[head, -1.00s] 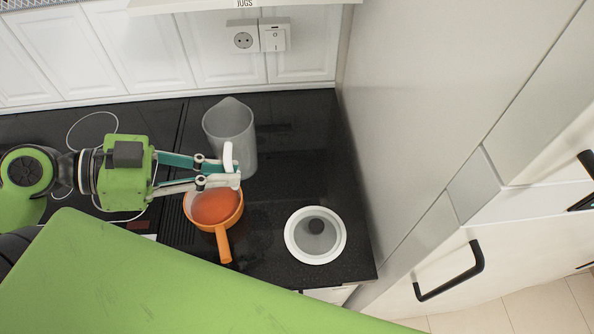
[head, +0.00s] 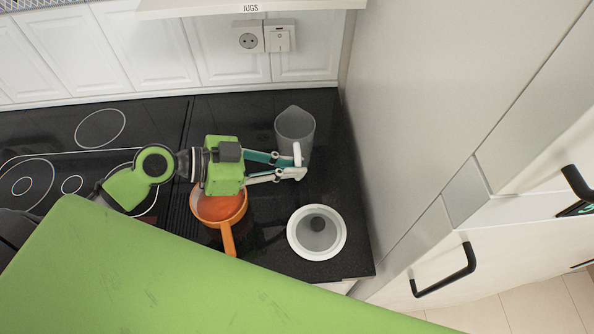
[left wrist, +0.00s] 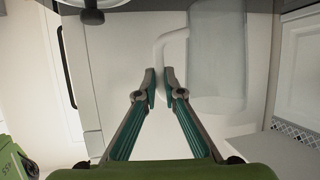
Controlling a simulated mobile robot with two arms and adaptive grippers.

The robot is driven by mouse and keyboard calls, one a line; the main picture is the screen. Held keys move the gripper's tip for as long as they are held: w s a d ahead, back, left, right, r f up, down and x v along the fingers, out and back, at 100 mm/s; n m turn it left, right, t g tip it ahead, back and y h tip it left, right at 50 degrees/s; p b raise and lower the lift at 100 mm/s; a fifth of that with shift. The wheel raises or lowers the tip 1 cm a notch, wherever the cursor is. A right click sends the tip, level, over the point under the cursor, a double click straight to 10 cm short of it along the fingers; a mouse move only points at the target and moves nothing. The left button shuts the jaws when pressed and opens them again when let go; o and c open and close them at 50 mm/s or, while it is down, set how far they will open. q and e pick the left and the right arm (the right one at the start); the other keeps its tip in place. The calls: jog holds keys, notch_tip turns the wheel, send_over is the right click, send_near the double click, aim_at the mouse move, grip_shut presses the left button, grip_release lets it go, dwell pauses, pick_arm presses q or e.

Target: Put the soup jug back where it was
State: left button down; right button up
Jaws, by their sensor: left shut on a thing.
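The soup jug (head: 293,124) is grey and translucent with a white handle. It is over the dark counter (head: 262,115) near the right-hand wall, roughly upright. My left gripper (head: 299,166) is shut on its handle; the left wrist view shows the fingers (left wrist: 158,85) on the white handle with the jug body (left wrist: 216,60) beside it. I cannot tell whether the jug's base touches the counter. Above, a shelf edge (head: 200,8) carries the label JUGS (head: 251,8). My right gripper is not in view.
An orange pan (head: 228,235) with orange contents stands below my left gripper, partly covered by it. A white-rimmed lid (head: 317,250) lies on the counter in front of the jug. A tall cabinet side (head: 430,100) bounds the right. A hob (head: 70,160) lies left.

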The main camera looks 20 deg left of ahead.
pick_arm(q)
jog(key=shift+w+d+f, duration=0.35)
jog(key=shift+w+f, duration=0.1)
jog(key=shift+f, duration=0.1)
notch_tip(320, 180, down, 4)
jog(key=shift+w+d+r+p, duration=0.15)
jog(key=shift+r+p, duration=0.1)
jog(key=shift+p, duration=0.6)
jog(key=shift+f, duration=0.1)
jog(key=shift+f, duration=0.15)
jog(key=c, duration=2.2)
grip_release()
jog(key=shift+o, duration=0.2)
